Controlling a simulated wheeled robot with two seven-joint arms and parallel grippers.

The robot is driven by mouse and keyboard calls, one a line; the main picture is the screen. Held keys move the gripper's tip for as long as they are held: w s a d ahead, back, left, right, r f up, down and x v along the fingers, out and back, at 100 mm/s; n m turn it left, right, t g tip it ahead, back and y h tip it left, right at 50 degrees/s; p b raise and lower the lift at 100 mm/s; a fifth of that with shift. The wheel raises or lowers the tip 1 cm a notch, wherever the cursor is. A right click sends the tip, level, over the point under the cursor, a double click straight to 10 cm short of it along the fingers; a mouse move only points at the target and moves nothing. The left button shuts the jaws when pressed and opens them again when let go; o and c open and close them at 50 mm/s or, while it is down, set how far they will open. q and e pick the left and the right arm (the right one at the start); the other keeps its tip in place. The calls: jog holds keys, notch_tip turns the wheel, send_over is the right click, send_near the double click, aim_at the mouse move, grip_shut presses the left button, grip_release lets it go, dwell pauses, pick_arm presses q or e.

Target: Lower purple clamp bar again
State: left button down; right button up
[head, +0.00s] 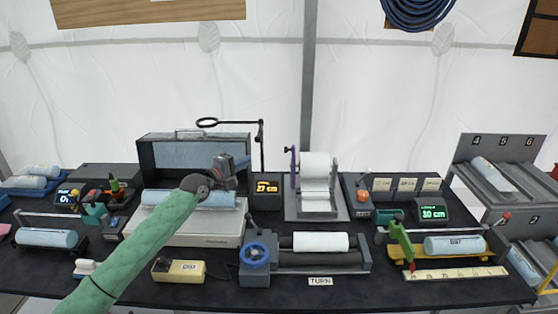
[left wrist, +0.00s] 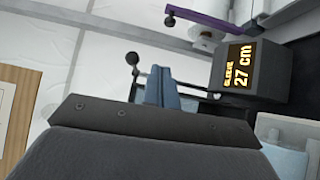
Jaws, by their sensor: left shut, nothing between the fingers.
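The purple clamp bar (head: 293,168) stands upright at the left side of the paper-roll stand (head: 316,213), with a dark knob at its top. In the left wrist view the bar (left wrist: 208,22) runs slantwise along the top, beside the white roll. My left gripper (head: 240,162) is shut and empty. My right gripper is not in view.
A ring on a black post (head: 262,145) and the 27 cm display (head: 267,188) stand between my left gripper and the roll stand. A roller unit with a blue handwheel (head: 255,255) is in front.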

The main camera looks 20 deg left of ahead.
pick_arm(q)
jog(key=d+p+x, duration=0.1)
jog(key=p+x, duration=0.2)
jog(key=x, duration=0.3)
jog(key=s+d+f+p+x, duration=0.1)
jog(key=p+x, duration=0.2)
jog(key=x, duration=0.3)
jog(key=shift+w+d, duration=0.2)
jog(key=shift+d, duration=0.25)
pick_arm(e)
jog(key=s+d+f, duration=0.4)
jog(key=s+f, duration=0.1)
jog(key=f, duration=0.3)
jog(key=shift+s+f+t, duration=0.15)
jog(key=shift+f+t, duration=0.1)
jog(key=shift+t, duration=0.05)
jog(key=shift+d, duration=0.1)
pick_arm(q)
jog(key=shift+w, duration=0.15)
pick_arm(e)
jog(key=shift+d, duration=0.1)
